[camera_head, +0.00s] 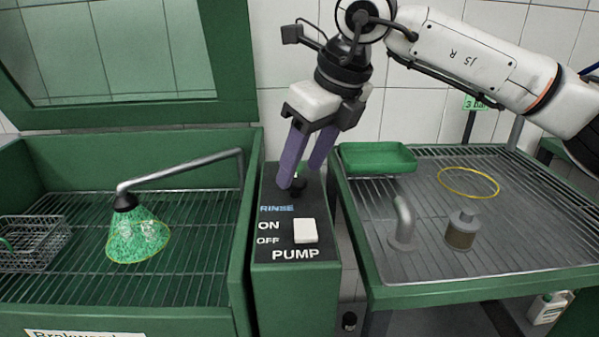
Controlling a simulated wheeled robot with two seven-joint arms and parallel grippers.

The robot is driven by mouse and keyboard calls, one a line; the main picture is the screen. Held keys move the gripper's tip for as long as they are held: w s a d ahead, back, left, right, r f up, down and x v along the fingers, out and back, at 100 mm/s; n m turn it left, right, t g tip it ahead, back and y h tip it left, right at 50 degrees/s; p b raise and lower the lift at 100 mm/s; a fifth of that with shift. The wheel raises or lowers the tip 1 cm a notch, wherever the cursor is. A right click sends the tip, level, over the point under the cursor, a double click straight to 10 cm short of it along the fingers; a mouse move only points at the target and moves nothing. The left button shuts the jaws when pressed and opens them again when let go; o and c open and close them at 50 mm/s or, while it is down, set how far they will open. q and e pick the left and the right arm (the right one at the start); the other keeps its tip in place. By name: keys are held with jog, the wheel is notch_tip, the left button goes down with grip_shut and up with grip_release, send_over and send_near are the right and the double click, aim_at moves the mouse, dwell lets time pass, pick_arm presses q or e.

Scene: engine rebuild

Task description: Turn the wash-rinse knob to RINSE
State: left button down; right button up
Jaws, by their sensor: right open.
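The black wash-rinse knob (298,186) sits on the upper part of the dark control panel (284,226) between the wash cabinet and the drain table. The word RINSE is printed below and to its left; any WASH label is hidden or not readable. My right gripper (300,177) comes down from above with its two purple fingers apart. The fingertips are at the knob, one to its left and one to its upper right. I cannot tell whether they touch it. The fingers partly cover the knob, so its pointing direction is unclear. My left gripper is not in view.
A white PUMP switch (305,231) lies just below the knob. In the green wash cabinet (254,190), a nozzle (125,202) has a green spray cone under it, beside a wire basket (35,243). The drain table holds a green tray (377,158), yellow ring (468,171), bent pipe (404,225) and piston-like part (462,231).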

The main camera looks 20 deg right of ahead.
jog(key=shift+x, duration=1.05)
jog(key=c, duration=1)
